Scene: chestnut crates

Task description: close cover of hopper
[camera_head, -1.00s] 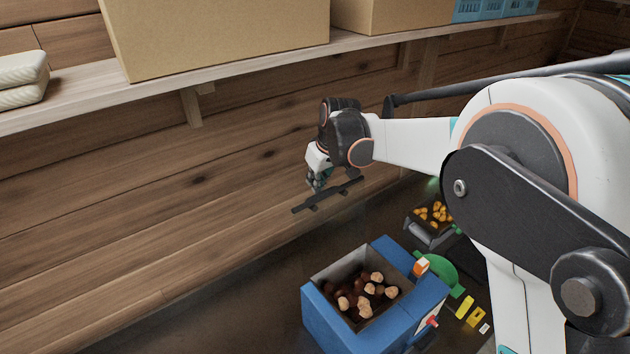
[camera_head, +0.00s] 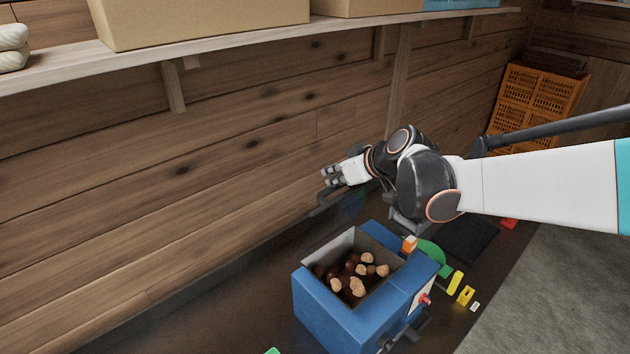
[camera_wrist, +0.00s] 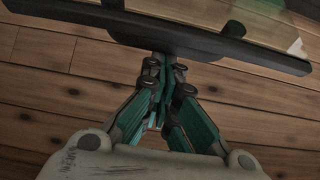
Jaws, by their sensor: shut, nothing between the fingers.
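The hopper (camera_head: 335,318) is a blue box with an open top, with brown and pale chestnuts (camera_head: 357,285) inside. Its cover seems to be a see-through panel (camera_wrist: 250,14) with a dark edge bar (camera_wrist: 215,42) in the wrist view. In the head view the panel is faint and dark (camera_head: 343,200) behind the opening, so its angle is hard to tell. My gripper (camera_head: 327,178) is above and behind the hopper, pointing left. In the wrist view its shut, empty fingers (camera_wrist: 164,66) end at the bar; I cannot tell whether they touch it.
A plank wall (camera_head: 200,180) stands close behind, with a shelf (camera_head: 130,55) carrying cardboard boxes above. Orange crates (camera_head: 540,95) stand at the far right. Small yellow pieces (camera_head: 466,295) lie right of the hopper. Bare floor (camera_head: 560,290) is at the lower right.

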